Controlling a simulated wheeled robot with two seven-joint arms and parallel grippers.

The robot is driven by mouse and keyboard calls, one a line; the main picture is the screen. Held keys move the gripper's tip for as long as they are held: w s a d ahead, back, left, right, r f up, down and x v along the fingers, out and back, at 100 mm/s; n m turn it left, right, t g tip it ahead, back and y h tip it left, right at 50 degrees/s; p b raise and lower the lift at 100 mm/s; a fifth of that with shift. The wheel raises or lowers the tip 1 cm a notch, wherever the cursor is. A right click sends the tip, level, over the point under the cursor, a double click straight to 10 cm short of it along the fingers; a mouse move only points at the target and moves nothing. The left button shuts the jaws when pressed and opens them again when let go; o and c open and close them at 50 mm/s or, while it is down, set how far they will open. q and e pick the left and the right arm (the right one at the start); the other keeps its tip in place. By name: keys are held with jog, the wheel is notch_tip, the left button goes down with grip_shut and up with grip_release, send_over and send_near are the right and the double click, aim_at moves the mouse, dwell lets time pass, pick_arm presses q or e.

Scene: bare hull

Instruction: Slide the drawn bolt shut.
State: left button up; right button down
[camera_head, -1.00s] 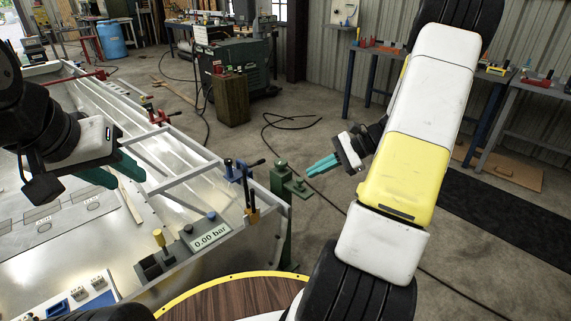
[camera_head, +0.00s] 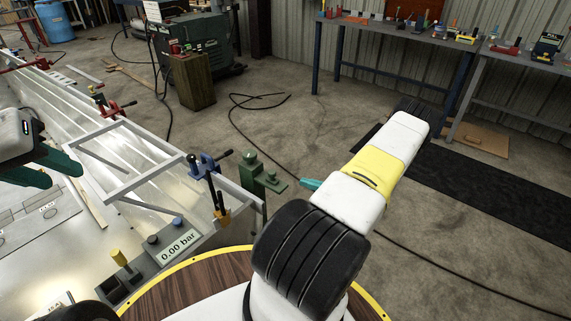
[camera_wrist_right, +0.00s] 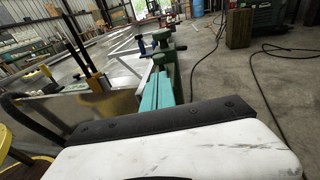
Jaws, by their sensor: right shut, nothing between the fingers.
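I cannot make out a bolt for certain in either view. A green fitting (camera_head: 258,180) with a round knob on top and a flat arm to the right stands at the hull's near right corner; whether it carries the bolt I cannot tell. My right gripper (camera_head: 311,184) shows only a teal tip past my own arm, just right of the fitting. In the right wrist view its teal fingers (camera_wrist_right: 157,92) are together and empty, with green metal just beyond them.
A blue clamp (camera_head: 206,167) and a red clamp (camera_head: 112,107) sit on the aluminium hull's frame. A gauge box reading 0.00 bar (camera_head: 178,246) is at the near edge.

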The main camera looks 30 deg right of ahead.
aim_at(274, 171)
jog(key=x, duration=1)
jog(key=shift+w+a, duration=0.15)
jog(key=shift+w+d+r+x, duration=0.1)
jog(key=shift+x, duration=0.7)
jog(key=shift+w+d+r+x, duration=0.1)
jog(key=shift+x, duration=0.7)
jog(key=shift+d+r+x, duration=0.1)
jog(key=shift+x, duration=0.7)
